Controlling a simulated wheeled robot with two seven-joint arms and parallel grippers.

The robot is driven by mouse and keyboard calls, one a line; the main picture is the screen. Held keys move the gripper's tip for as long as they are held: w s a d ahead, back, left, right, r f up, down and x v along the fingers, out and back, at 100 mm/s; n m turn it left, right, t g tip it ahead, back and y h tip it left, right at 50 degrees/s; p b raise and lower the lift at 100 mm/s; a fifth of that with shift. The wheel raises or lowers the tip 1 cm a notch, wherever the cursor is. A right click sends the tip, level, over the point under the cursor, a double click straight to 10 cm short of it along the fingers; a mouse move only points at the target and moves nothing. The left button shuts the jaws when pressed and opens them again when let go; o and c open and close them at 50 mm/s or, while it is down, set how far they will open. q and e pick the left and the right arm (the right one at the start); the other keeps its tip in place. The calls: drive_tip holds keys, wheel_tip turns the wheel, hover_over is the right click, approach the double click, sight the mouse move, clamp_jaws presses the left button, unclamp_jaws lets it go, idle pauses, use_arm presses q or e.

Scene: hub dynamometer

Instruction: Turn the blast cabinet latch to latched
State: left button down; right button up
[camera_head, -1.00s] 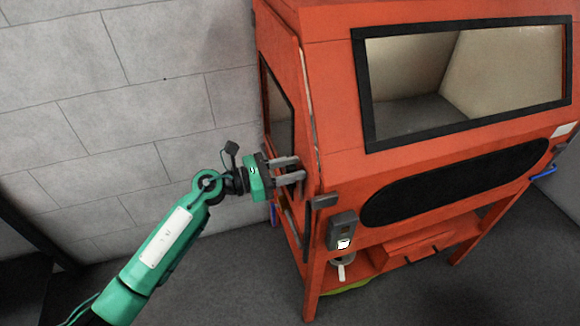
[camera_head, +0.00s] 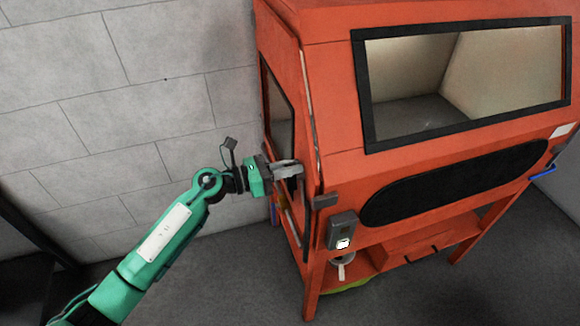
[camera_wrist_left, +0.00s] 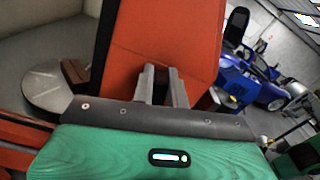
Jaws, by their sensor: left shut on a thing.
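The orange blast cabinet (camera_head: 330,150) stands at the right in the head view, its side door facing my left arm. My left gripper (camera_head: 297,169) is at that side door, near its front edge. Its fingers are close together, shut on a small dark part there that I take to be the latch; the fingers hide most of it, so its turn position cannot be read. In the left wrist view the gripper (camera_wrist_left: 161,72) points at an orange panel (camera_wrist_left: 165,40), and the gripped part is not clearly visible. My right gripper is not in view.
A dark block (camera_head: 325,201) and a grey box with a white switch (camera_head: 342,232) sit at the cabinet's front corner. A block wall (camera_head: 150,90) stands behind my arm. In the left wrist view, blue equipment (camera_wrist_left: 240,80) stands farther off at the right.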

use_arm(q)
drive_tip(key=shift+w+a+f+n+p, duration=0.1)
drive_tip(key=shift+w+f+n+p, duration=0.55)
drive_tip(key=shift+n, duration=1.9)
drive_tip(key=shift+w+a+f+n+p, duration=0.2)
drive_tip(key=shift+n+p, duration=1)
drive_tip(key=shift+n, duration=1.3)
drive_tip(key=shift+w+a+f+n+p, duration=0.15)
drive_tip(key=shift+f+n+p, duration=0.55)
drive_tip(key=shift+n, duration=1.85)
drive_tip(key=shift+d+r, duration=0.1)
drive_tip(key=shift+r, duration=0.05)
drive_tip(key=c, duration=1.4)
unclamp_jaws()
